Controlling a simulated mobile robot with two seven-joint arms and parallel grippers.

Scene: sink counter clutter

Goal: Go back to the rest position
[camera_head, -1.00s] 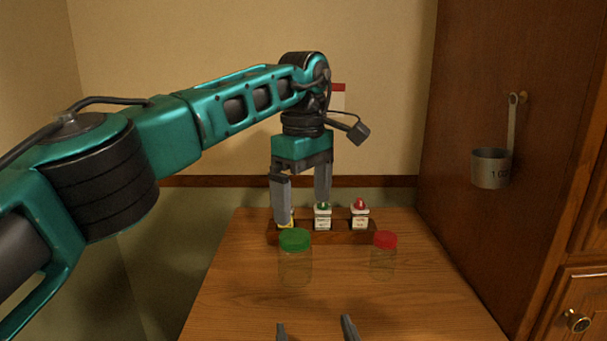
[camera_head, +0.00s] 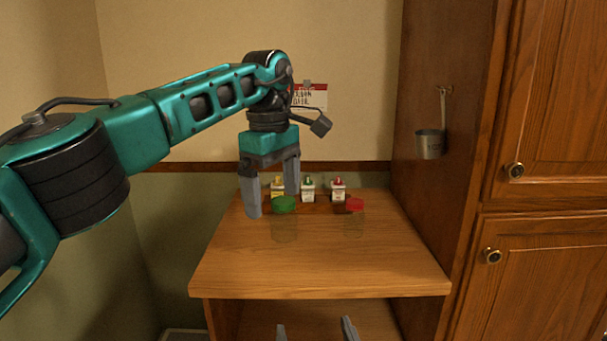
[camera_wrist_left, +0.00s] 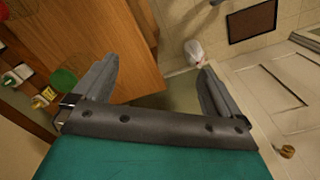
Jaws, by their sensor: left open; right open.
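My left gripper (camera_head: 270,203) is open and empty. In the head view it points down over the back left part of the wooden counter (camera_head: 320,275), in front of the small bottles. In the left wrist view my left gripper (camera_wrist_left: 150,85) shows its two fingers spread with nothing between them. My right gripper (camera_head: 315,330) shows only as two spread fingertips at the bottom edge of the head view; it is open, with nothing seen between the tips.
A green-lidded clear jar (camera_head: 284,225) and a red-lidded clear jar (camera_head: 355,220) stand on the counter. Several small bottles (camera_head: 308,191) stand behind them. A measuring cup (camera_head: 430,144) hangs on the cabinet side. Wooden cabinets (camera_head: 545,150) rise at the right.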

